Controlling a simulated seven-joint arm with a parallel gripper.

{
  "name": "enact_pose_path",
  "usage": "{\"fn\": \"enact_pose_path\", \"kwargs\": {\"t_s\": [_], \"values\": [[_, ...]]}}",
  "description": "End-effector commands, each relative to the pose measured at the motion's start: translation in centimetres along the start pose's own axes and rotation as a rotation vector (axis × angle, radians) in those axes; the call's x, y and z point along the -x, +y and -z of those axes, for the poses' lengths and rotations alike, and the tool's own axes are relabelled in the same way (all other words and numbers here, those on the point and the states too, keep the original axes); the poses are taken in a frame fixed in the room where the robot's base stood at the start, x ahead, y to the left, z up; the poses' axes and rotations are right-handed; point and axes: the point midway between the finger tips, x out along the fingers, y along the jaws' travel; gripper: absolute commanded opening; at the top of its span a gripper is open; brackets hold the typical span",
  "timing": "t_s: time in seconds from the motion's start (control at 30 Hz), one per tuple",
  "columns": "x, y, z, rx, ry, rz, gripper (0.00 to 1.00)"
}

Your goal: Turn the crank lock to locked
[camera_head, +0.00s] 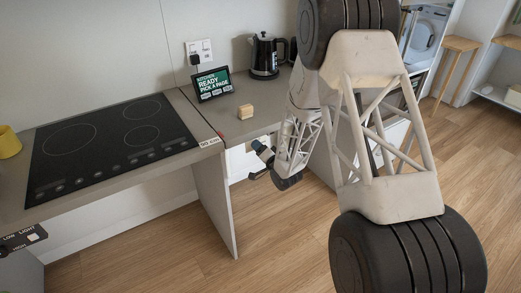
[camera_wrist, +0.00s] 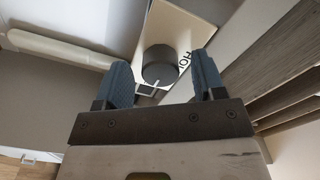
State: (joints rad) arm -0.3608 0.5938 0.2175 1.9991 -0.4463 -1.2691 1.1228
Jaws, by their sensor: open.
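In the wrist view, a dark round knob (camera_wrist: 159,66) stands on a pale plate (camera_wrist: 198,22) with partly visible dark lettering. I take it to be part of the crank lock, but its locked or unlocked position cannot be read. A small white square-shaped piece (camera_wrist: 147,89) shows just below the knob. My gripper (camera_wrist: 163,80) is open, with one blue-grey finger on each side of the knob. I see no clear contact. In the head view, my gripper (camera_head: 262,156) is low beside the counter front, and the crank lock is hidden.
A long pale bar (camera_wrist: 60,48) lies left of the knob; slatted edges (camera_wrist: 290,75) are at right. Open floor (camera_head: 170,255) lies in front.

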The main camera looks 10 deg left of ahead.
Motion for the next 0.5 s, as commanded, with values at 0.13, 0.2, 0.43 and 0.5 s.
{"fn": "enact_pose_path", "kwargs": {"t_s": [0.13, 0.2, 0.43, 0.5], "values": [[-0.02, -0.01, 0.01, 0.000, 0.000, 0.000, 0.63], [-0.01, -0.01, 0.02, 0.000, 0.000, 0.000, 0.63], [-0.01, -0.02, 0.04, 0.000, 0.000, 0.000, 0.29], [-0.01, -0.02, 0.04, 0.000, 0.000, 0.000, 0.19]]}}
